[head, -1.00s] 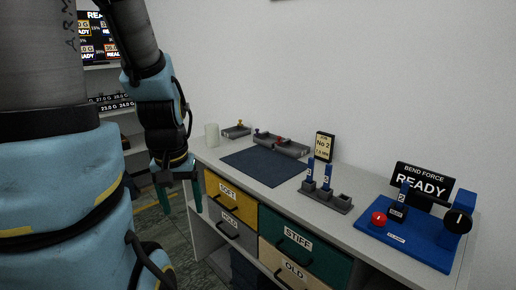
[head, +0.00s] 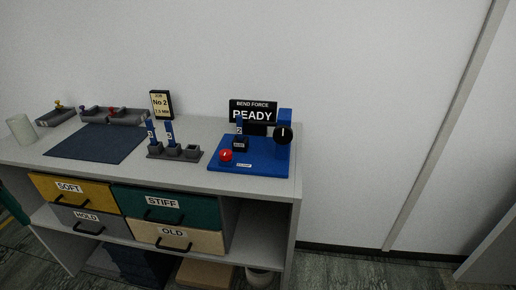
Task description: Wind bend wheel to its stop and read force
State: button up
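In the head view, the blue bend tester (head: 247,166) sits at the right end of the bench top. Its black wheel (head: 283,134) with a white mark is on the right post. A red knob (head: 226,155) is at its front left. A blue piece marked 2 (head: 239,129) stands in the tester's dark holder (head: 240,145). The bend force display (head: 253,110) behind it reads READY. My gripper is not clearly in view; only a dark green part shows at the far left edge.
A dark rack (head: 175,154) holds two blue pieces and has an empty right slot. A job sign (head: 161,104) reads No 2, 7.5 mm. A dark mat (head: 97,143), trays and a white cup (head: 21,129) are left. Labelled drawers (head: 165,207) are below. Floor right of the bench is clear.

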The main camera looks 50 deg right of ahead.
aim_at(282, 134)
jog(key=k+l+u, duration=0.2)
jog(key=k, duration=0.25)
jog(key=k+l+u, duration=0.2)
jog(key=k, duration=0.3)
jog(key=k+l+u, duration=0.2)
jog(key=k, duration=0.25)
